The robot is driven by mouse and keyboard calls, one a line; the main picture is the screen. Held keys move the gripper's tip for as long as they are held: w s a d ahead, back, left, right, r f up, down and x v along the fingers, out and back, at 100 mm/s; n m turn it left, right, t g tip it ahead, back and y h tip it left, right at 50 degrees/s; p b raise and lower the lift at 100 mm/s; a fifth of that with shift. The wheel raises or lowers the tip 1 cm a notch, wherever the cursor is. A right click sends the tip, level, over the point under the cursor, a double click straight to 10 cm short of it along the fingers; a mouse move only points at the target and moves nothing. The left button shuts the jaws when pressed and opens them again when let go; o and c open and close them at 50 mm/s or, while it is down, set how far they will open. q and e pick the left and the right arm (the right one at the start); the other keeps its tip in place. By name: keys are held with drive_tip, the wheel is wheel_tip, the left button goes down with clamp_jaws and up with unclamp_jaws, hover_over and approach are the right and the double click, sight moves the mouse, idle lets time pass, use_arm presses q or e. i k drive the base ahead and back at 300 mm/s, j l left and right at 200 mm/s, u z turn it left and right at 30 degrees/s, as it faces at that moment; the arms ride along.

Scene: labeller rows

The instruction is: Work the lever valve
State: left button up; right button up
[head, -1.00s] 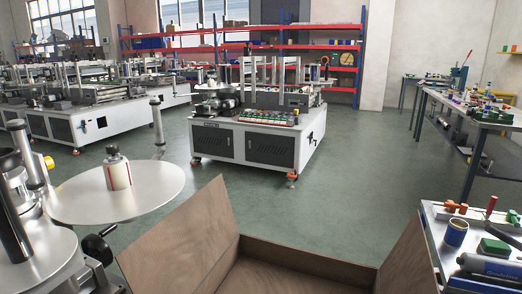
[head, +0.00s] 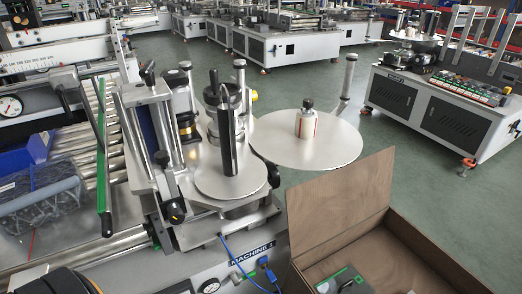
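The labelling machine with the plate "MACHINE 1" (head: 252,254) stands at the front centre. On its front, below the plate, a blue hose (head: 238,264) runs to a small fitting with green and blue parts (head: 268,273). This may be the lever valve, but it is too small to tell its lever position. A round gauge (head: 210,286) sits to its left at the bottom edge. Neither of my grippers can be made out in the head view.
An open cardboard box (head: 340,215) stands right of the machine, with a grey and green item (head: 343,281) in it. A round metal disc (head: 306,146) carrying a bottle (head: 307,122) juts out above. Green floor (head: 410,165) is clear behind the box.

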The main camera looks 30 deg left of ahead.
sight(235, 279)
drive_tip(key=u, duration=1.2)
drive_tip(key=k, duration=0.05)
